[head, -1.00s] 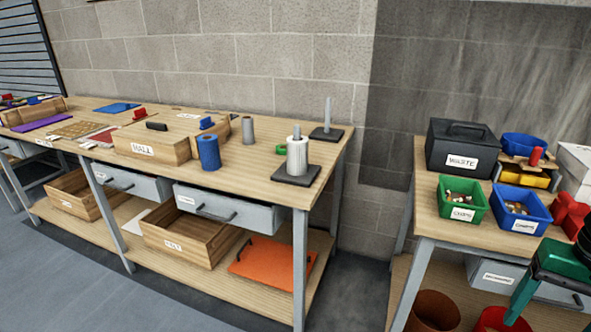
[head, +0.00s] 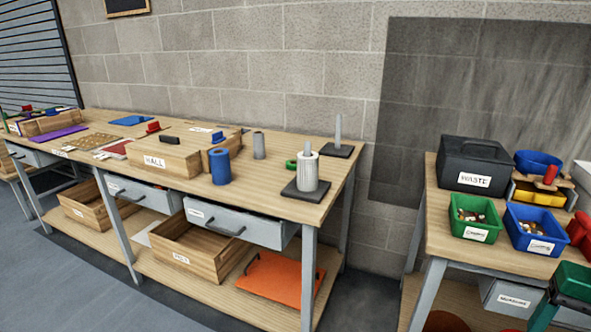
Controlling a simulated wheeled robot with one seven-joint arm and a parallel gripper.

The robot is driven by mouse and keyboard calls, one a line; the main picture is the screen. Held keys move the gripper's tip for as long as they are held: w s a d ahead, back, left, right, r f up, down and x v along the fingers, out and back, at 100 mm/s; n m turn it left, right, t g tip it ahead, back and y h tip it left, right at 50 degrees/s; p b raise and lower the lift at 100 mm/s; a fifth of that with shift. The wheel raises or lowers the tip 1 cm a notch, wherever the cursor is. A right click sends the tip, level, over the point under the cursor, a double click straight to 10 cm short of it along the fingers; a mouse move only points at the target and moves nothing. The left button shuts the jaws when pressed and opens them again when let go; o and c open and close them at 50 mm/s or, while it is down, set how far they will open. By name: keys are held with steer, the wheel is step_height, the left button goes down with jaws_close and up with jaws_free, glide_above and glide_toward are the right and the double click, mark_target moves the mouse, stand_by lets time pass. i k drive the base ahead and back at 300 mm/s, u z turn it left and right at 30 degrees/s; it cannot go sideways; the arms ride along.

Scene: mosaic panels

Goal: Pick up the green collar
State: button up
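The green collar (head: 291,164) is a small green ring lying on the long wooden workbench (head: 262,180). It sits just left of and behind a white ribbed cylinder on a dark square base (head: 307,172), which partly hides it. Part of my green and black arm shows at the lower right edge, far from the collar. The fingers of my gripper do not show.
A blue cylinder (head: 219,167), a grey cylinder (head: 259,145) and a thin post on a dark base (head: 338,138) stand near the collar. A second bench at right holds a black waste box (head: 474,163) and green and blue bins. Grey floor is open at lower left.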

mark_target(291, 164)
steer(key=u, duration=0.5)
steer(key=i, duration=1.8)
steer(key=z, duration=0.05)
